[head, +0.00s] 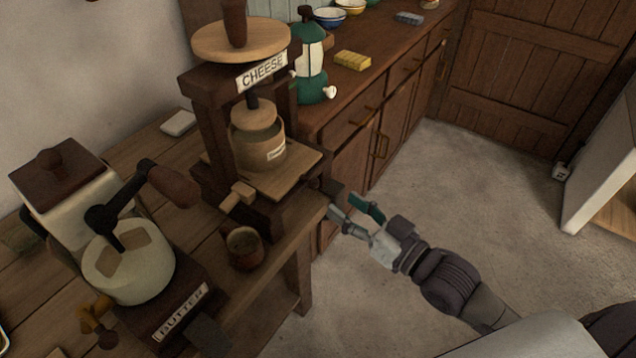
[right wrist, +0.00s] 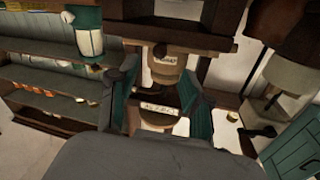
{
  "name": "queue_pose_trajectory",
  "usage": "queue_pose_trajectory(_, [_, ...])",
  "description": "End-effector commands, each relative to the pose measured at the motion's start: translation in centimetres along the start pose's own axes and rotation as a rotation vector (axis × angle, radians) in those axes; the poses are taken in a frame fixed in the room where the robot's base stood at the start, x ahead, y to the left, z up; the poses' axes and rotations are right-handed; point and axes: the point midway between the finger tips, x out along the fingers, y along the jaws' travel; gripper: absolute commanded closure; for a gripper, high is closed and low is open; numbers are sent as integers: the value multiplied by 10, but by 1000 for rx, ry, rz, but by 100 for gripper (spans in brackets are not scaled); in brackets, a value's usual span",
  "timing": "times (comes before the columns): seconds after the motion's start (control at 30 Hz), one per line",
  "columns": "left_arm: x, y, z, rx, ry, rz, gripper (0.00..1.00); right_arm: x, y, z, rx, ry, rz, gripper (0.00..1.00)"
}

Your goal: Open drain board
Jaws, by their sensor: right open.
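The drain board (head: 296,172) appears to be the pale wooden board low in the dark cheese press (head: 205,120), under the round cheese mould (head: 262,150). A small pale wooden block (head: 238,196) sticks out at its left front. My right gripper (head: 352,212) is open and empty, just right of the press at the table's edge. In the right wrist view its two teal fingers (right wrist: 163,105) stand apart, with a pale label (right wrist: 160,108) showing between them. I cannot tell whether the fingers touch the board. My left gripper is not in view.
A small brown cup (head: 243,248) stands below the press front. A butter churn (head: 130,265) with a crank is at the left. The floor (head: 450,185) at right is clear.

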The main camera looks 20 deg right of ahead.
Motion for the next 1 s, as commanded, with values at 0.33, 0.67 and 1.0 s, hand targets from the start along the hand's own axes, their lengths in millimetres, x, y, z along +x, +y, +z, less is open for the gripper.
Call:
queue_pose_trajectory(0.33, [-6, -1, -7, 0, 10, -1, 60, 60, 0, -1, 1, 2, 1, 51])
queue_pose_trajectory(0.67, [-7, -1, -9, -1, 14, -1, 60, 82, 0, 0, 0, 0, 0, 51])
queue_pose_trajectory(1.0, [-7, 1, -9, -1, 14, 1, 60, 82, 0, 1, 0, -1, 1, 73])
